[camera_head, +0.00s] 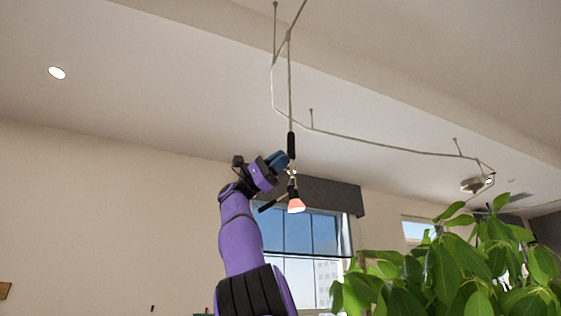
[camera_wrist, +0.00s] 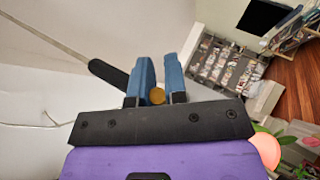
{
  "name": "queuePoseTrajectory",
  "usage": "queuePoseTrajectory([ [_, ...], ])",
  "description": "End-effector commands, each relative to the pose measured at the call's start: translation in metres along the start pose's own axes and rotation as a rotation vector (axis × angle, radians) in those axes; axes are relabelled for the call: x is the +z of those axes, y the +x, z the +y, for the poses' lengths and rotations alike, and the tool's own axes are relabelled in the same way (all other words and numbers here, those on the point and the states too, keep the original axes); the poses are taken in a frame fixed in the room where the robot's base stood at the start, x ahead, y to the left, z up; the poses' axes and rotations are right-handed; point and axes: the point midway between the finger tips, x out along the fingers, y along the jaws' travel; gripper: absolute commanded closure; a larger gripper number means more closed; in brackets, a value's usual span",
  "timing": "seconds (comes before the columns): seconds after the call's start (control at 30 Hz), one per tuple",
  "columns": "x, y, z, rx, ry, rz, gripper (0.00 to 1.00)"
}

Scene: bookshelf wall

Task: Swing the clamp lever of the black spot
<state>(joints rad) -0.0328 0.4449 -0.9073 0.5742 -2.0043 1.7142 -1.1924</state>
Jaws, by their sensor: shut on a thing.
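The black spot hangs on a thin stem from the ceiling rail, with a black sleeve (camera_head: 291,145) above and a small lamp head (camera_head: 296,206) glowing orange-red below. In the wrist view the sleeve (camera_wrist: 108,72) lies left of the fingers and the glowing lamp head (camera_wrist: 266,150) is at lower right. My gripper (camera_head: 280,160) is at the spot, just below the sleeve. In the wrist view its blue fingers (camera_wrist: 159,82) stand either side of a small round gold part (camera_wrist: 157,96), apparently the clamp lever, and are shut on it. The rest of the lever is hidden.
The bent ceiling rail (camera_head: 380,143) runs above and to the right. A leafy plant (camera_head: 455,265) fills the lower right. A window (camera_head: 305,235) with a dark blind box (camera_head: 330,193) is behind the spot. The air to the left is clear.

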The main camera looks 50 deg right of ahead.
Motion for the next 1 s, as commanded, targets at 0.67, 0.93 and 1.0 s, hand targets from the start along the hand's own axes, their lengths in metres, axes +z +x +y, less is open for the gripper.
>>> queuePoseTrajectory([
  [0.67, 0.0, -0.001, 0.0, 0.001, 0.0, 0.001, 0.61],
  [0.93, 0.0, -0.033, 0.0, 0.003, 0.0, 0.0, 0.61],
  [1.0, -0.001, -0.047, 0.001, 0.004, 0.0, 0.0, 0.61],
])
